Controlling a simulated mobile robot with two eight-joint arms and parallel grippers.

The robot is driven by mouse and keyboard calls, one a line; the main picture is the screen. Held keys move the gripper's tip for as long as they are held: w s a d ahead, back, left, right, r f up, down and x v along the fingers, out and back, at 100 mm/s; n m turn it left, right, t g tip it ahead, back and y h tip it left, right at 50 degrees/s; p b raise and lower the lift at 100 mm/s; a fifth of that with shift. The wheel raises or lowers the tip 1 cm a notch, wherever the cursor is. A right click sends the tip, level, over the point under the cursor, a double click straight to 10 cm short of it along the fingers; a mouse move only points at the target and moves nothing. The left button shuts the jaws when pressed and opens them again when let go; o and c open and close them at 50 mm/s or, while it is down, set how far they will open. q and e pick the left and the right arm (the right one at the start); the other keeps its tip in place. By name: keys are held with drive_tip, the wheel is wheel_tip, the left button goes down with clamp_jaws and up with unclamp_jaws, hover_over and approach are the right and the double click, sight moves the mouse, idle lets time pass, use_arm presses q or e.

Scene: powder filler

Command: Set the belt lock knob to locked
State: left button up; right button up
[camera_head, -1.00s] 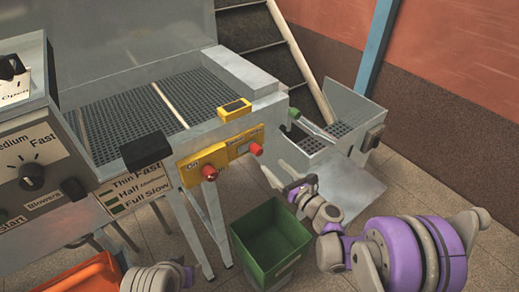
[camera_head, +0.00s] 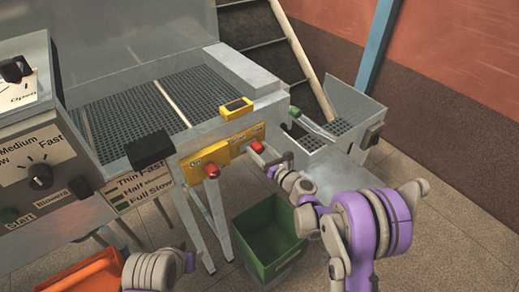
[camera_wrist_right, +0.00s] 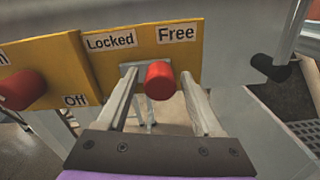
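The belt lock knob (camera_head: 257,147) is a red cylinder on the yellow panel at the front of the machine. In the right wrist view the red knob (camera_wrist_right: 159,80) sits below the "Locked" and "Free" labels, closer to the left part of "Free". My right gripper (camera_wrist_right: 158,74) is open, with one finger on each side of the knob and visible gaps. In the head view the right gripper (camera_head: 262,158) is at the panel by the knob.
A second red knob (camera_head: 212,171) is on the panel to the left, by an "Off" label (camera_wrist_right: 76,100) in the wrist view. A green bin (camera_head: 270,238) stands below. A dark handle (camera_wrist_right: 270,73) is right of the panel.

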clamp_jaws()
idle(1.2)
